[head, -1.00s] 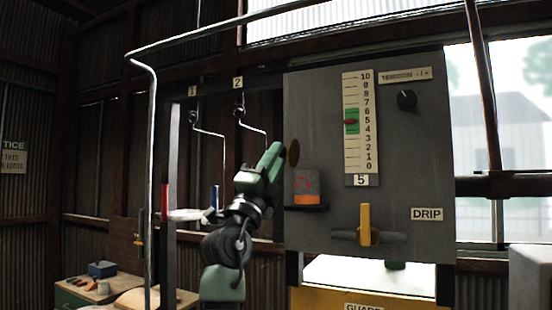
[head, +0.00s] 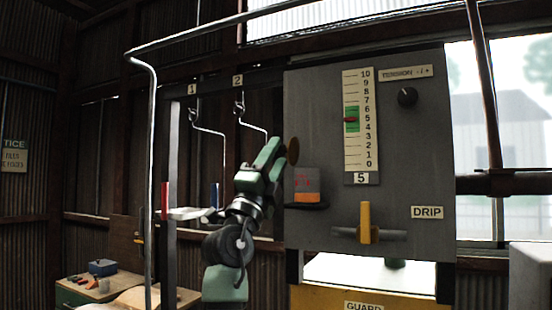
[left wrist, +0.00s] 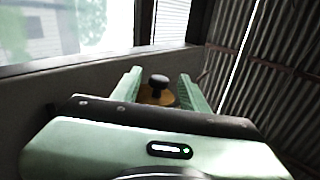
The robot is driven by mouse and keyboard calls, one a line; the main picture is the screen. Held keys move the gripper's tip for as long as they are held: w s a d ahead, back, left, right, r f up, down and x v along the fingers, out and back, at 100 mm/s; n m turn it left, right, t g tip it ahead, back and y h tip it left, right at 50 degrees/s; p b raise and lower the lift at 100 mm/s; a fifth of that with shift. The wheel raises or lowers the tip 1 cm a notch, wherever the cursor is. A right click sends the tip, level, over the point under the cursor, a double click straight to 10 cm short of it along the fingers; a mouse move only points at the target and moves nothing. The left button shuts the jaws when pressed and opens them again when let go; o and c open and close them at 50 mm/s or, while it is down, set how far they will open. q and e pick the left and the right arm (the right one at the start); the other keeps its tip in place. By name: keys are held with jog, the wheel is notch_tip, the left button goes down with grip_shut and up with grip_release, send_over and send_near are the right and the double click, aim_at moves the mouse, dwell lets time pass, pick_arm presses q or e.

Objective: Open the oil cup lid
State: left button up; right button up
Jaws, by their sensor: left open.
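The oil cup (head: 306,184) is a clear cup with orange oil low in it, on a small ledge at the panel's left edge. Its brass lid (head: 293,151) stands tilted up, almost edge-on, above the cup. In the left wrist view the brass lid (left wrist: 158,97) with its black knob (left wrist: 158,81) shows between and beyond the fingers. My left gripper (head: 275,152) is open just left of the lid; it also shows in the left wrist view (left wrist: 160,92). I cannot tell whether a finger touches the lid. My right gripper is not in view.
The grey panel (head: 420,130) carries a scale (head: 358,120), a black dial (head: 407,97) and a yellow-handled lever (head: 365,222). A bent metal rail (head: 152,180) and hanging hooks (head: 239,108) are on the left. A workbench (head: 75,287) stands lower left.

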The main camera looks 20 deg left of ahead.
pick_arm(q)
jog(key=b+v, duration=0.2)
jog(key=v, duration=0.5)
jog(key=shift+f+b, duration=0.2)
jog(key=shift+b, duration=0.15)
jog(key=shift+s, duration=0.15)
